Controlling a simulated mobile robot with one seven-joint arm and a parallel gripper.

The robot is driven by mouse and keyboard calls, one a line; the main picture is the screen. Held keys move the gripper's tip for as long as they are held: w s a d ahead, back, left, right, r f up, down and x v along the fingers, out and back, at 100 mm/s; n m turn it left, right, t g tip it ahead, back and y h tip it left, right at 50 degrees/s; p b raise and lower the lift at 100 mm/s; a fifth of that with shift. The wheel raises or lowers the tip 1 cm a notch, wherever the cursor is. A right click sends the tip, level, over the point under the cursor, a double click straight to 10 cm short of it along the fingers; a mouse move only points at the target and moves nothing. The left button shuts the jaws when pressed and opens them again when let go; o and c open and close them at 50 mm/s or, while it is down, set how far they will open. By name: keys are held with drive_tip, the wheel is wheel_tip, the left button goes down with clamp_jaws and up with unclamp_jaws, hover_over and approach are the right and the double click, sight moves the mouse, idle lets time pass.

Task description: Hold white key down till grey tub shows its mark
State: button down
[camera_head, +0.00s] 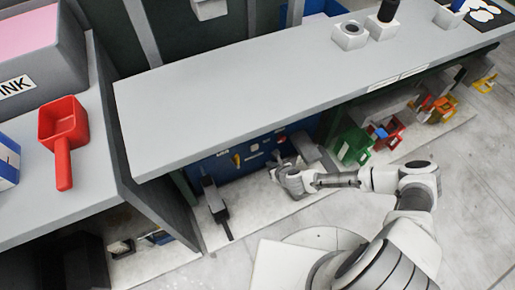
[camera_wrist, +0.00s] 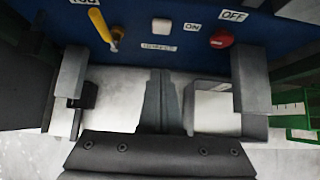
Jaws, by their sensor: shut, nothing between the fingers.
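The white key (camera_wrist: 162,27) is on a blue panel (camera_wrist: 140,12), above a small label and beside an ON label; in the head view it is tiny (camera_head: 254,147). My gripper (camera_wrist: 160,73) is shut and empty, its two dark fingers together below the key in the wrist view. A gap shows between the tips and the key, and I see no contact. In the head view my gripper (camera_head: 275,173) is under the bench, before the panel. A grey tub-like box (camera_wrist: 213,88) with a pale inside stands right of the fingers; I cannot make out a mark on it.
A yellow lever (camera_wrist: 103,28) is left of the key and a red knob (camera_wrist: 220,38) right of it, under an OFF label. The grey bench (camera_head: 250,80) overhangs the panel. Green (camera_head: 352,147) and red (camera_head: 388,132) crates stand to the right.

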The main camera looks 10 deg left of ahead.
sight(254, 147)
drive_tip(key=shift+a+f, duration=0.1)
idle(0.3)
drive_tip(key=w+a+r+b+x, duration=0.1)
drive_tip(key=b+x, duration=0.4)
drive_tip(key=x, duration=0.7)
drive_tip(key=shift+w+a+r, duration=0.25)
drive_tip(key=shift+w, duration=0.25)
